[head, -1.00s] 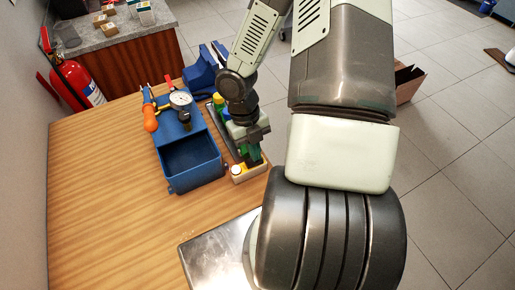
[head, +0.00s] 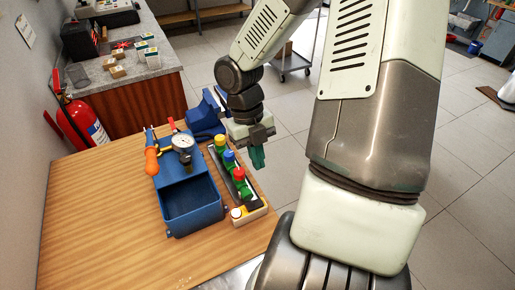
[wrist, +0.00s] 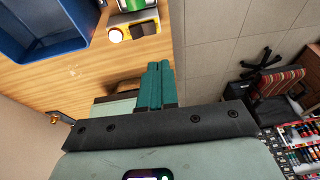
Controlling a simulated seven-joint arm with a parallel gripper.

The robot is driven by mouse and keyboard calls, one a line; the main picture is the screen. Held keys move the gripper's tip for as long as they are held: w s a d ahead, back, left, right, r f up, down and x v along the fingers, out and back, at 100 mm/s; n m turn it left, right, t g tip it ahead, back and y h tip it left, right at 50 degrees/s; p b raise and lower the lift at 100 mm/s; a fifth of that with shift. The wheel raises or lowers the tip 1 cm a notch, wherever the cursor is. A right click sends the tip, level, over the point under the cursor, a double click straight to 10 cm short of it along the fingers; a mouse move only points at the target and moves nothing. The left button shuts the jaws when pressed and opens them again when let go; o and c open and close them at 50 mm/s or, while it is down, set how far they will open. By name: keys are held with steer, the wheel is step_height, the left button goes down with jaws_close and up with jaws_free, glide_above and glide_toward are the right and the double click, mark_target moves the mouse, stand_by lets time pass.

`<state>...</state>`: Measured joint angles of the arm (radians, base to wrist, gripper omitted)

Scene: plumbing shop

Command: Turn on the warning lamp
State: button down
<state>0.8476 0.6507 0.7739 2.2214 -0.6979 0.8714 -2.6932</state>
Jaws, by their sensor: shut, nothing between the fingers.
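The warning lamp (head: 236,213) is a small round dome on a yellow-and-white box (head: 250,211) at the near end of a valve strip. My gripper (head: 258,158) is shut and empty, with green fingers. It is raised to the right of the strip, apart from the box. Its fingers also show in the wrist view (wrist: 155,85).
The valve strip carries yellow, blue and red knobs (head: 229,156). A blue open bin (head: 192,207) with a gauge (head: 183,142) and an orange-handled tool (head: 152,160) stands left of it. A blue vise (head: 206,115) is behind. The wooden table's left side (head: 95,215) is clear.

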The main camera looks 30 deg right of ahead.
steer(key=shift+d+v, duration=0.25)
steer(key=shift+v, duration=0.95)
